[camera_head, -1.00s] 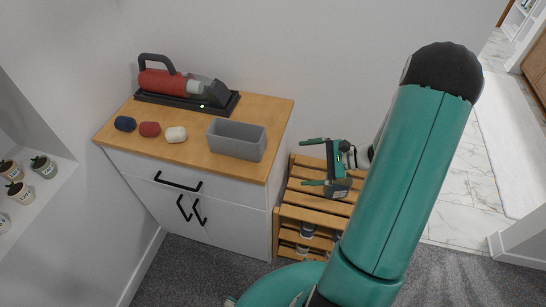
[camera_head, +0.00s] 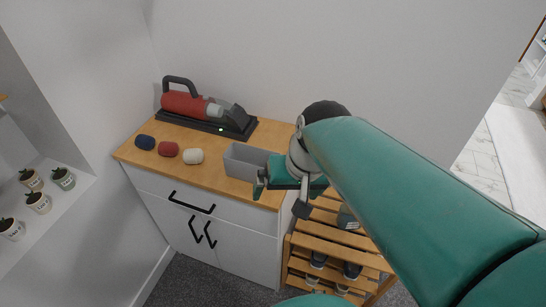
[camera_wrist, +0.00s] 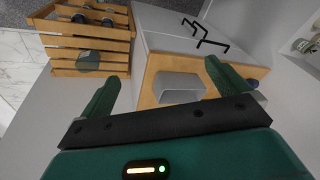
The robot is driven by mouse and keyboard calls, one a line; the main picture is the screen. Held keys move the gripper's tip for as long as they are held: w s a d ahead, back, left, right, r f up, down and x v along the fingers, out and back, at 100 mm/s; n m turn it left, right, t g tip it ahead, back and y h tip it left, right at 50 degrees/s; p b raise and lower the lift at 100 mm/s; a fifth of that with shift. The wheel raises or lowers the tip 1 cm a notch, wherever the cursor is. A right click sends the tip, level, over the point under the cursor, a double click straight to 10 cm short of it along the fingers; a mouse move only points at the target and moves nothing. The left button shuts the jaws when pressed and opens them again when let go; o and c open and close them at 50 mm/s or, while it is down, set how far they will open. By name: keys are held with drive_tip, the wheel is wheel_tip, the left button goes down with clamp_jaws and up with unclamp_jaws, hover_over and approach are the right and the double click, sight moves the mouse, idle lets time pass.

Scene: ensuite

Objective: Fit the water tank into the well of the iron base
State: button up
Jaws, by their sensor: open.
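A red appliance with a dark handle (camera_head: 184,103) lies on a long black base (camera_head: 205,125) at the back of the cabinet top; it looks like the iron base, but I cannot make out a well. A small dark grey-green piece (camera_head: 347,217), perhaps the water tank, sits on the slatted rack, partly hidden by my arm. It also shows in the wrist view, see-through and greenish (camera_wrist: 88,61). My gripper (camera_head: 281,197) is open and empty, at the cabinet's right front corner, left of that piece. In the wrist view its two fingers (camera_wrist: 160,72) are wide apart.
A grey open bin (camera_head: 240,163) stands on the wooden cabinet top (camera_head: 205,180), close behind my gripper. Blue, red and white rolls (camera_head: 168,149) lie left of it. Shoes stand on the lower shelves of the rack (camera_head: 318,245). Potted plants (camera_head: 38,201) stand in a niche at left.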

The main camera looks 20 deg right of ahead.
drive_tip(key=r, duration=0.1)
drive_tip(key=s+r+n+t+h, duration=0.1)
drive_tip(key=s+a+r+n+t, duration=0.1)
drive_tip(key=shift+s+r, duration=0.1)
drive_tip(key=shift+r, duration=0.25)
drive_tip(key=shift+s+r+n+t, duration=0.1)
drive_tip(key=shift+r+n+t, duration=0.05)
drive_tip(key=shift+n+t, duration=0.15)
drive_tip(key=shift+c, duration=1.2)
drive_tip(key=w+d+f+m+g+h, duration=0.1)
drive_tip(key=w+d+f+m+g, duration=0.1)
drive_tip(key=w+d+f+m, duration=0.5)
drive_tip(key=w+d+f+m+g+h, duration=0.1)
drive_tip(key=w+d+f+m, duration=0.3)
drive_tip(key=w+d, duration=0.5)
drive_tip(key=s+d+f+m+g+y, duration=0.1)
drive_tip(key=d+f+m, duration=0.4)
drive_tip(key=d+f, duration=0.55)
drive_tip(key=s+d+f+m+g+y, duration=0.15)
drive_tip(key=d+f+m, duration=0.25)
drive_tip(key=d+f, duration=0.7)
drive_tip(key=shift+h, duration=0.45)
drive_tip(key=a+f, duration=0.1)
drive_tip(key=f, duration=0.4)
drive_tip(key=a+f, duration=0.1)
drive_tip(key=f, duration=0.5)
drive_tip(key=a+f, duration=0.1)
drive_tip(key=f, duration=0.4)
drive_tip(key=shift+w+a+f, duration=0.15)
drive_tip(key=shift+w, duration=0.15)
